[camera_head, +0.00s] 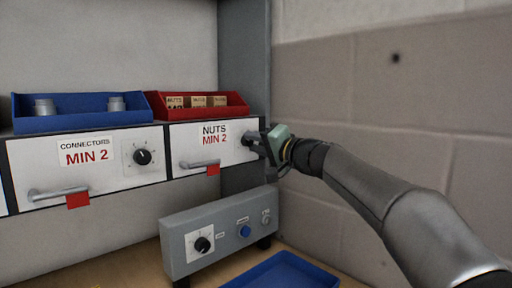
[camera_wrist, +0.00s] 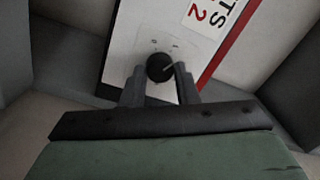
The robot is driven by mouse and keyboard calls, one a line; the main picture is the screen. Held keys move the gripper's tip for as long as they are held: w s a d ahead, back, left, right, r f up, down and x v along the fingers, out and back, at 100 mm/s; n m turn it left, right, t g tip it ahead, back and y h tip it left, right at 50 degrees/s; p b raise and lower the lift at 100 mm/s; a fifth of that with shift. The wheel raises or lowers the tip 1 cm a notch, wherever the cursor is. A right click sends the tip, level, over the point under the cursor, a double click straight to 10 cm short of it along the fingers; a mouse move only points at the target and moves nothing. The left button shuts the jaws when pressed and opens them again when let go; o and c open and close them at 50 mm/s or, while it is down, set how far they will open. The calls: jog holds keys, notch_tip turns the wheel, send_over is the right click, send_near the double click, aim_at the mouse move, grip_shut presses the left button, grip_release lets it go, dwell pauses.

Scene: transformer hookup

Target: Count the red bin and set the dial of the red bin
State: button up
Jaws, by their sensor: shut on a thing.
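The red bin (camera_head: 240,111) stands on top of the drawer unit above the drawer labelled "NUTS MIN 2" (camera_head: 190,151). Several tan boxes marked "NUTS" (camera_head: 197,101) show in it; its floor is hidden, so I cannot tell whether more lie behind. The black dial (camera_wrist: 159,67) on the nuts drawer front shows in the wrist view, with scale marks around it; its setting is too small to read. My gripper (camera_head: 258,142) is at the right end of that drawer and hides the dial in the head view. In the wrist view its fingers (camera_wrist: 158,78) are shut on the dial.
A blue bin (camera_head: 75,122) with two grey cylinders sits left, above the "CONNECTORS MIN 2" drawer with its own dial (camera_head: 142,156). Below stand a grey control box (camera_head: 220,239) and a blue tray (camera_head: 285,273). A wall is close on the right.

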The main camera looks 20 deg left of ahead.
jog(key=m, duration=0.5)
jog(key=shift+t, duration=0.4)
jog(key=m, duration=0.3)
jog(key=shift+m+p, duration=0.4)
jog(key=shift+s+m+t+h+p, duration=0.1)
jog(key=shift+m+t+h+p, duration=0.3)
jog(key=shift+m+p, duration=2.75)
jog(key=m+b, duration=0.2)
jog(key=m, duration=0.1)
jog(key=o, duration=1)
jog(key=shift+c, duration=0.2)
jog(key=shift+b, duration=0.3)
jog(key=r+b+v, duration=0.1)
jog(key=v, duration=1.6)
jog(key=shift+d+f, duration=0.2)
jog(key=shift+f, duration=0.1)
